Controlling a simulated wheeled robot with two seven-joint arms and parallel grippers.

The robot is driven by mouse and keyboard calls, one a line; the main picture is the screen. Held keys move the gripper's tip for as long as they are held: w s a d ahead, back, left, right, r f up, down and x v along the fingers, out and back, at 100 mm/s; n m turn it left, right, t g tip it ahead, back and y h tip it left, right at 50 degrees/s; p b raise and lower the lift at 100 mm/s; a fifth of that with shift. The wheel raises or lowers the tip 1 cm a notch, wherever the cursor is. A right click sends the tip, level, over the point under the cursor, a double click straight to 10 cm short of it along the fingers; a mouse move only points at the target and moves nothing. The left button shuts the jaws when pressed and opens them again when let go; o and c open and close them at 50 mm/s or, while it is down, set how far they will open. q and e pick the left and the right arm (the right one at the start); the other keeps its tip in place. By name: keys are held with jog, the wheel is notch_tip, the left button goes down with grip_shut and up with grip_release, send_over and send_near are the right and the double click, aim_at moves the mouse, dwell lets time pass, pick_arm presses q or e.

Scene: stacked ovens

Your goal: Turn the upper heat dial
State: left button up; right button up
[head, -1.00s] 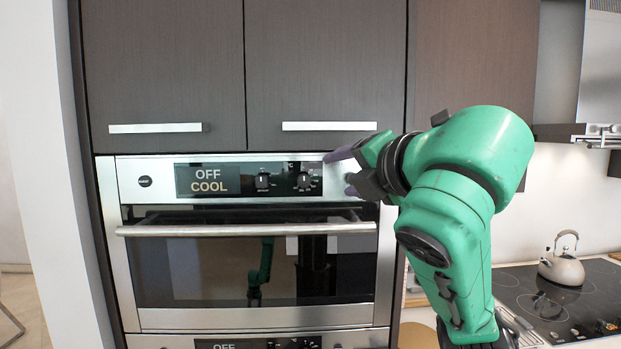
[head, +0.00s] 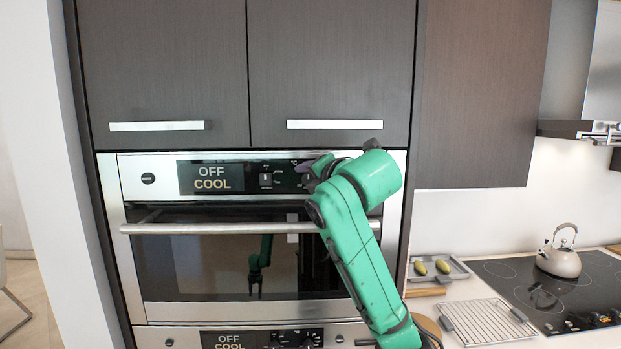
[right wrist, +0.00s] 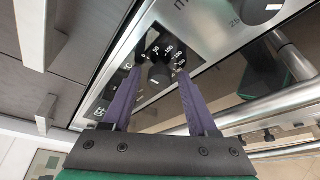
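The upper oven's control panel (head: 220,179) has a display reading OFF COOL. A black function dial (head: 266,181) is right of the display. The upper heat dial is mostly hidden behind my right gripper (head: 312,170) in the head view. In the right wrist view, the heat dial (right wrist: 159,75) is black and round, with numbers around it such as 50, 100 and 150. My right gripper's purple fingers (right wrist: 160,73) are open, one on each side of the dial. I cannot tell whether they touch it. My left gripper is not in view.
The oven door's handle bar (head: 220,228) runs below the panel. Cabinet handles (head: 335,124) are above. A lower oven panel (head: 255,339) shows at the bottom. Right of the ovens are a tray (head: 455,268), a wire rack (head: 485,322) and a kettle (head: 562,258) on the cooktop.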

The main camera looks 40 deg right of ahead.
grip_shut()
